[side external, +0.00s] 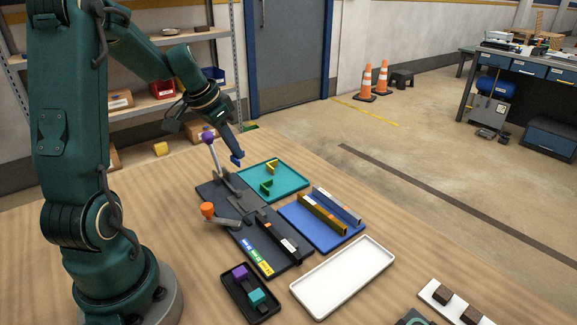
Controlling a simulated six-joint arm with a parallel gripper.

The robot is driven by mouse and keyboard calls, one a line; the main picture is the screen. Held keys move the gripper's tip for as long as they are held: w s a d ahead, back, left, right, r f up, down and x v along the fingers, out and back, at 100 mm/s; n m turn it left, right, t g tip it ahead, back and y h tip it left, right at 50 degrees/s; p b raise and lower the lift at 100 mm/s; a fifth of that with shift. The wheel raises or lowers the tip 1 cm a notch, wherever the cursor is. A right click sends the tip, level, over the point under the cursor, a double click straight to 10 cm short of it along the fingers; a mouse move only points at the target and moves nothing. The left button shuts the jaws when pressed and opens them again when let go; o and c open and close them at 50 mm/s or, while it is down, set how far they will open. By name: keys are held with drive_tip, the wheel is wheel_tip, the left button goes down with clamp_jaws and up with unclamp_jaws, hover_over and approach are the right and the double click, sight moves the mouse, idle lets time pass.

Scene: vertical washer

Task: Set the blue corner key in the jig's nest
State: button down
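The blue corner key (236,161) is a small blue piece at the tip of my gripper (234,152). My gripper appears shut on it and holds it in the air above the back of the jig, near the teal tray's left corner. The jig (268,262) is a dark plate assembly with a purple-handled clamp (208,139) standing up at the back and an orange-handled clamp (208,210) at the left. A dark bar (278,240) lies along the jig's front part. The nest is too small to make out clearly.
The teal tray (292,191) holds a yellow and a green corner key. The blue tray (312,237) holds long bars. An empty white tray (343,278) lies in front, and a small black tray (264,308) holds purple and teal blocks. The tabletop at left is clear.

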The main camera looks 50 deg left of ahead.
hover_over(252, 198)
drive_tip(key=s, duration=0.2)
drive_tip(key=shift+m, duration=0.4)
drive_tip(key=shift+w+d+f, duration=0.1)
drive_tip(key=shift+w+f, duration=0.1)
drive_tip(key=shift+f, duration=1.5)
drive_tip(key=shift+w+d+f, duration=0.1)
drive_tip(key=shift+w+f, duration=0.05)
drive_tip(key=shift+f, duration=1.85)
drive_tip(key=shift+s+a+f, duration=0.1)
drive_tip(key=shift+f, duration=0.15)
drive_tip(key=c, duration=0.7)
unclamp_jaws()
drive_tip(key=shift+c, duration=0.2)
drive_tip(key=shift+a, duration=0.1)
drive_tip(key=shift+a+r, duration=0.1)
drive_tip(key=shift+r, duration=0.2)
